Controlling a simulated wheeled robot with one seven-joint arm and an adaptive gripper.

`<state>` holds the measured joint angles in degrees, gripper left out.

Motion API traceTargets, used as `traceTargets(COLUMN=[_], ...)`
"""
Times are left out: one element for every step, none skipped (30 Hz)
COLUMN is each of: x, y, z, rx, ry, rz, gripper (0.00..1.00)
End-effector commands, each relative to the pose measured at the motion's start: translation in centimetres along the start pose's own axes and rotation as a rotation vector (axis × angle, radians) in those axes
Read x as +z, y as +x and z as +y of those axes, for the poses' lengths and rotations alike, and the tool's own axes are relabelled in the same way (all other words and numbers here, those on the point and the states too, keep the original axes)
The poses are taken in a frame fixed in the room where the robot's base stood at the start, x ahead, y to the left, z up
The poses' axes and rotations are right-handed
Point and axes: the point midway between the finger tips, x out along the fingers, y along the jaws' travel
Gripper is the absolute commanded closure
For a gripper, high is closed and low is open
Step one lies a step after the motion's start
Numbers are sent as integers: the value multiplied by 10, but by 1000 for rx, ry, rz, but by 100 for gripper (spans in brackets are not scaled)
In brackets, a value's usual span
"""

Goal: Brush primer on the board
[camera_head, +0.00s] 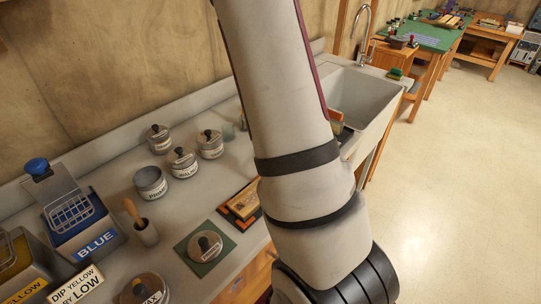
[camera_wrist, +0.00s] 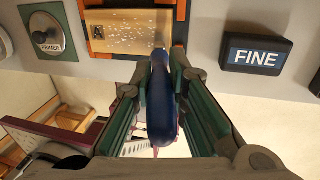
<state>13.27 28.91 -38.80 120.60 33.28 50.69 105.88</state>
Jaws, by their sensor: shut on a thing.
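The board (camera_wrist: 132,32), pale wood marked "A" with scattered white flecks, lies in a dark frame with orange pieces. In the head view the board (camera_head: 245,203) is partly hidden by my arm. My gripper (camera_wrist: 158,78) is shut on the dark blue handle of a brush (camera_wrist: 163,108). The brush's far end reaches the board's lower right part; I cannot tell whether the bristles touch. The primer lid (camera_wrist: 46,34) lies on a green mat left of the board, also seen in the head view (camera_head: 205,246). The open primer tin (camera_head: 150,184) stands farther back. My gripper is hidden in the head view.
A black "FINE" block (camera_wrist: 257,54) is right of the board. A wooden-handled tool stands in a grey cup (camera_head: 146,233). Blue (camera_head: 82,226) and yellow (camera_head: 22,270) dip tanks are at left. Several lidded tins (camera_head: 184,164) stand behind. A sink (camera_head: 365,100) is beyond my arm.

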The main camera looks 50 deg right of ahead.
Motion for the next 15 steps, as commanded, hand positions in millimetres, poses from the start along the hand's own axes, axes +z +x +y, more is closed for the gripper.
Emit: traceTargets(x=[0,0,0,0,0,0,0,0,0,0,0,-1,-1,-1,-1], y=[0,0,0,-1,-1,-1,-1,-1,-1,-1,-1,-1,-1,-1,-1], z=[-3,-5,-7,-8,-10,-10,-10,-9,-7,-5,-4,-1,1,2,4], rx=[0,0,0,0,-1,-1,0,0,0,1,1,1,1,1,0], ry=[1,1,1,1,1,1,0,0,-1,-1,-1,-2,-2,-2,-1], rz=[0,0,0,0,0,0,0,0,0,1,1,1,1,1,0], gripper=[100,100,100,100,100,100,100,100,100,100,100,100,100,100,100])
